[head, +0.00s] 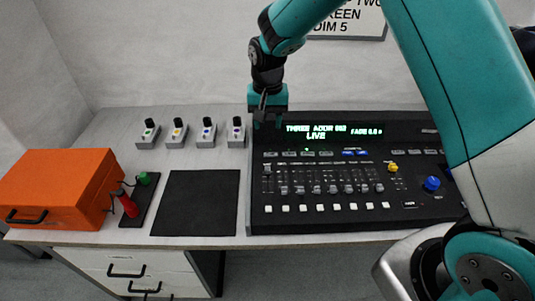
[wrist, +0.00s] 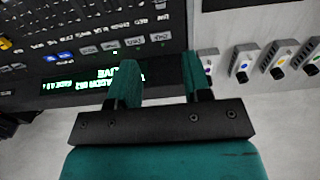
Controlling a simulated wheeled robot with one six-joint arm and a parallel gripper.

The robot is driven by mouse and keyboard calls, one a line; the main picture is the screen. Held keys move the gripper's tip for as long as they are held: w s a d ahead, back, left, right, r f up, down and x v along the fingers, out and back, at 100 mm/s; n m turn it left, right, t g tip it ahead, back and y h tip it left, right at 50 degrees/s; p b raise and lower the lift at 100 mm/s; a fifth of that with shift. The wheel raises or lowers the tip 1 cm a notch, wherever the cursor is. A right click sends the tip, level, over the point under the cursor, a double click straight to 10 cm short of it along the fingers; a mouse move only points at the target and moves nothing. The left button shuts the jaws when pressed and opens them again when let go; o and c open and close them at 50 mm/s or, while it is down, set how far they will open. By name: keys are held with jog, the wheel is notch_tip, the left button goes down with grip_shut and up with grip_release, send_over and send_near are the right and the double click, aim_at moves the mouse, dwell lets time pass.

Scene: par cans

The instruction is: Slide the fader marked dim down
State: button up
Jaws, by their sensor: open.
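The black lighting console (head: 400,212) lies on the right part of the desk, with a row of faders across its lower left. The leftmost fader knob (head: 267,169) sits higher in its slot than the other fader knobs (head: 316,189). The labels are too small to read, so I cannot tell which fader is marked dim. My gripper (head: 267,120) is above the console's far left corner, beside the lit display (head: 316,131) and away from the faders. In the wrist view my gripper (wrist: 160,68) is open and empty, its two fingers apart over the console's edge.
Several small switch boxes (head: 206,135) stand left of the console at the back. A black mat (head: 197,200), a black plate with red and green handles (head: 138,202) and an orange case (head: 62,187) are further left. A yellow knob (head: 393,167) and blue knob (head: 432,183) rise right of the faders.

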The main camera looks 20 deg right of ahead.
aim_at(268, 168)
notch_tip(268, 168, down, 17)
jog(key=p, duration=0.4)
jog(key=shift+f, duration=0.2)
grip_shut()
